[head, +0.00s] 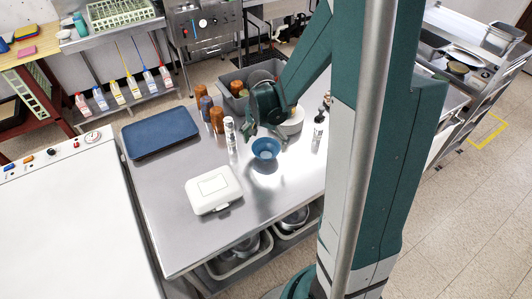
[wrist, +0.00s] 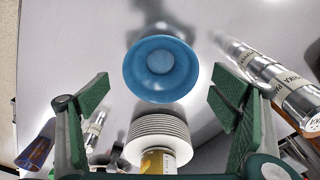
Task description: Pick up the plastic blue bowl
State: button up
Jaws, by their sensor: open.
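The blue bowl (head: 265,149) is small and round and sits upright on the steel table, with its open side up. In the wrist view the bowl (wrist: 161,69) shows from above, ahead of the fingertips and about centred between them. My gripper (head: 264,133) is above and just behind the bowl in the head view. In the wrist view its green fingers (wrist: 160,98) are spread wide with nothing held between them. I see no finger touching the bowl.
A white stack of dishes (wrist: 157,128) is close by. Shakers stand left (head: 229,134) and right (head: 318,134). A white lidded box (head: 213,190), a blue tray (head: 160,133), brown cups (head: 217,119) and a grey bin (head: 236,99) share the table. The table front is clear.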

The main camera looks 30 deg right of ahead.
aim_at(266, 154)
jog(key=shift+f, duration=0.1)
dwell(0.3)
jog(key=shift+w+d+f, duration=0.15)
jog(key=shift+f, duration=2.35)
jog(key=c, duration=1)
